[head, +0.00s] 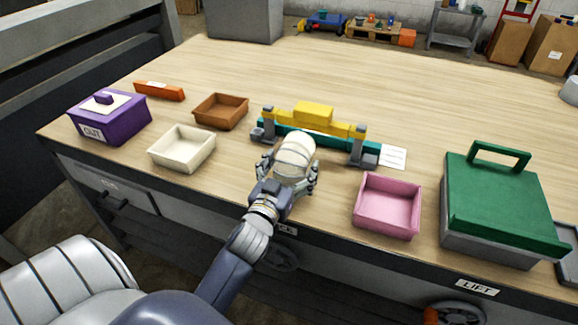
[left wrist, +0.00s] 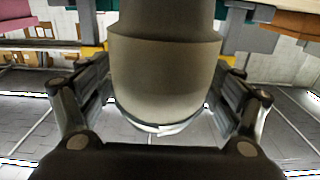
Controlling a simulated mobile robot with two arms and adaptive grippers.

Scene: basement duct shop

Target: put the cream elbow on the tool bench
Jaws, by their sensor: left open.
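The cream elbow (head: 295,157) is a thick, rounded piece near the front edge of the wooden bench (head: 330,75). My left gripper (head: 291,176) is open, with its fingers on either side of the elbow. In the left wrist view the elbow (left wrist: 165,80) fills the middle between the two spread fingers (left wrist: 160,100). I cannot tell whether the fingers touch it, or whether it rests on the bench, as its underside is hidden. My right gripper is in neither view.
A yellow-and-teal clamp fixture (head: 315,125) stands just behind the elbow. A cream tray (head: 182,148), brown tray (head: 220,111) and purple box (head: 110,116) are to the left. A pink tray (head: 387,206) and green-lidded box (head: 500,200) are to the right.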

